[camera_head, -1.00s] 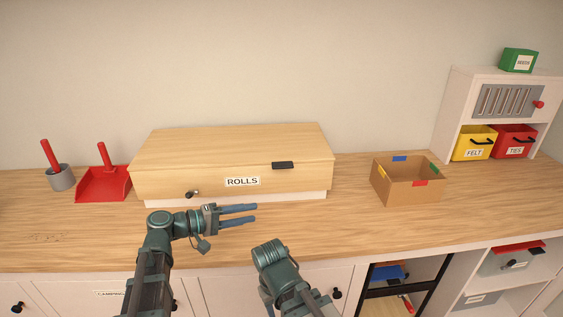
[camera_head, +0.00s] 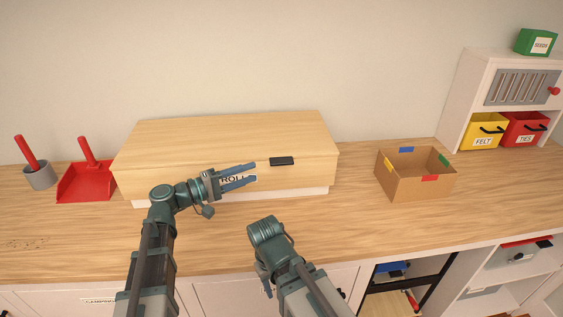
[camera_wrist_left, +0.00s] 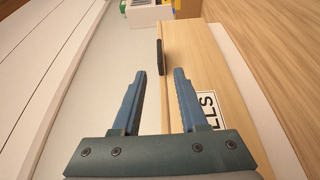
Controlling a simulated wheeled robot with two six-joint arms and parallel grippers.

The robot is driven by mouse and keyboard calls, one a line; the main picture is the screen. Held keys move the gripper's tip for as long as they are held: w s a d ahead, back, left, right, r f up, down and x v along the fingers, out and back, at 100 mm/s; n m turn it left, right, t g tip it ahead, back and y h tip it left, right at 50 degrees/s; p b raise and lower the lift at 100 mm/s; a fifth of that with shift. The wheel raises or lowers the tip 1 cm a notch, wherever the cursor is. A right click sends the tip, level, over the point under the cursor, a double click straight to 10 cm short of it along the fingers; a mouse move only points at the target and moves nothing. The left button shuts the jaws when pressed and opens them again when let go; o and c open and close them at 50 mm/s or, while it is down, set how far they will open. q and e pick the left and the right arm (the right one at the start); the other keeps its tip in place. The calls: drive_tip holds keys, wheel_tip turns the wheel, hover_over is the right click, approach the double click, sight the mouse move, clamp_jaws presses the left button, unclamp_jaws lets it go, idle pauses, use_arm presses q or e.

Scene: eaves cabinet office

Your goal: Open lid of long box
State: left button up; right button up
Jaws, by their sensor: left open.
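The long wooden box labelled ROLLS (camera_head: 225,135) stands on the counter against the wall, its lid closed. A black handle (camera_head: 282,161) sits on the lid's front, toward the right. In the left wrist view the handle (camera_wrist_left: 160,57) shows just beyond the fingertips. My left gripper (camera_head: 255,172) is open and empty, in front of the box and left of the handle, its fingers pointing right and partly covering the label. The left wrist view shows the open fingers (camera_wrist_left: 160,72) with the box edge between them, not touching the handle. My right arm shows in front of the counter; its fingers are not visible.
An open cardboard box (camera_head: 420,190) stands right of the long box. A red dustpan (camera_head: 85,185) and a grey pot with a red handle (camera_head: 39,178) stand at left. A white shelf unit (camera_head: 462,85) with yellow and red bins is at right. The counter front is clear.

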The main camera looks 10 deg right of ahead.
sight(293, 159)
use_arm(q)
drive_tip(key=x, duration=1.1)
drive_tip(key=shift+d, duration=0.1)
clamp_jaws()
idle(1.1)
